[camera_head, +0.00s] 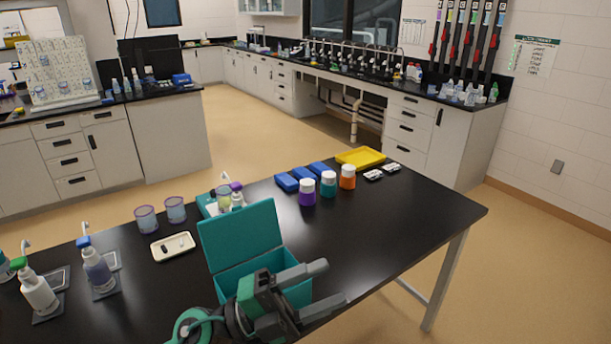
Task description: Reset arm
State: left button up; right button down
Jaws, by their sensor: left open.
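My left gripper (322,287) is in the lower middle of the head view. Its two grey fingers point right and are apart, with nothing between them. It is in front of and partly over an open teal box (240,235) on the black table (395,240). The box's lid stands up, and the gripper hides part of the box's inside and front. My right gripper is not in view.
Purple-, teal- and orange-bodied jars (307,193) and a yellow tray (361,158) stand toward the back. Bottles (97,268) stand at left, near a cream dish (173,246) and two cups (147,219). The table's right part is clear.

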pick_arm(q)
jog(key=w+a+f+n+t+y, duration=0.1)
jog(key=w+a+n+t+y, duration=0.2)
jog(key=a+n+t+y, duration=0.5)
jog(key=w+a+f+n+t+y, duration=0.1)
jog(key=w+a+n+t+y, duration=0.25)
jog(key=n+t, duration=0.65)
jog(key=a+f+n+g+y, duration=0.5)
jog(key=a+f+n+y, duration=0.55)
jog(key=f, duration=0.35)
jog(key=s+a+f+n+g, duration=0.1)
jog(key=s+f+g, duration=0.6)
jog(key=s+f, duration=0.3)
jog(key=s+a+f+n+g, duration=0.1)
jog(key=s+a+f+g, duration=0.1)
jog(key=s+f+g, duration=0.75)
jog(key=s+f+t, duration=0.2)
jog(key=s+f, duration=0.1)
jog(key=f, duration=2.7)
jog(key=s+a+f+g, duration=0.1)
jog(key=s+a+f, duration=0.2)
jog(key=s+f, duration=1.5)
jog(key=shift+s, duration=0.5)
